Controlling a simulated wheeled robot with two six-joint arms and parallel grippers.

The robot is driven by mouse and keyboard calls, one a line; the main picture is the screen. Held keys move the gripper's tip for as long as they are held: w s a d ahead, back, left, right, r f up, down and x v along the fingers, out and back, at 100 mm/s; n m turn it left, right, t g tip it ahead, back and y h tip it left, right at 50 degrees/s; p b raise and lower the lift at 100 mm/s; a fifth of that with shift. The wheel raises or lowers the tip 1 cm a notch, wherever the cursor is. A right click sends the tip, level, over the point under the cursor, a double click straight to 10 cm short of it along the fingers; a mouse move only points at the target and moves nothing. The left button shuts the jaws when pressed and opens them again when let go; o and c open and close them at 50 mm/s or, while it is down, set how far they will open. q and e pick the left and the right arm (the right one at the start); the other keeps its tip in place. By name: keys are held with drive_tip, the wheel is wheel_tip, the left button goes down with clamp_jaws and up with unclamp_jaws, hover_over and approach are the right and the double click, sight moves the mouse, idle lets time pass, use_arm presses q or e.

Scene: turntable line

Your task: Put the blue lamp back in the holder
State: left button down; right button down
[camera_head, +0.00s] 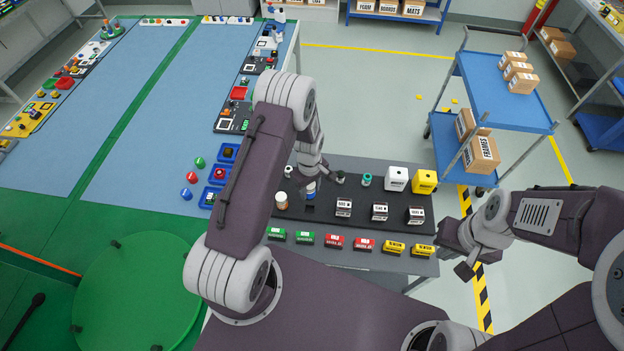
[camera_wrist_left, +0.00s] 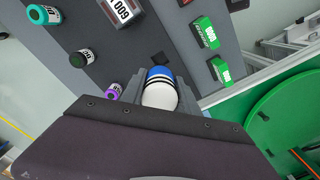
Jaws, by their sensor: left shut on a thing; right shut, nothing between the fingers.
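My left gripper (camera_head: 310,178) is shut on a small cylinder with a blue end and a white body with black rings, which I take for the blue lamp (camera_wrist_left: 160,88). It also shows in the head view (camera_head: 310,190), blue end down, over the dark board (camera_head: 325,221). I cannot tell whether it touches the board. A small black square (camera_wrist_left: 158,58) lies on the board just beyond the lamp in the left wrist view; I cannot tell whether it is the holder. My right gripper (camera_head: 463,268) is shut and empty, off the table's right end.
Green, red and yellow boxes (camera_head: 364,245) line the front. A blue cart (camera_head: 500,90) stands behind right.

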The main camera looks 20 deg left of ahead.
use_arm(q)
drive_tip(key=shift+f+b, duration=3.1)
drive_tip(key=shift+f, duration=0.8)
drive_tip(key=shift+f+b, duration=1.15)
drive_tip(key=shift+f, duration=0.15)
drive_tip(key=c, duration=0.8)
unclamp_jaws()
drive_tip(key=shift+c, duration=0.2)
drive_tip(key=shift+r, duration=0.1)
wheel_tip(320, 180, up, 8)
drive_tip(key=shift+r+b, duration=0.1)
drive_tip(key=shift+b, duration=1.05)
drive_tip(key=shift+r, duration=0.35)
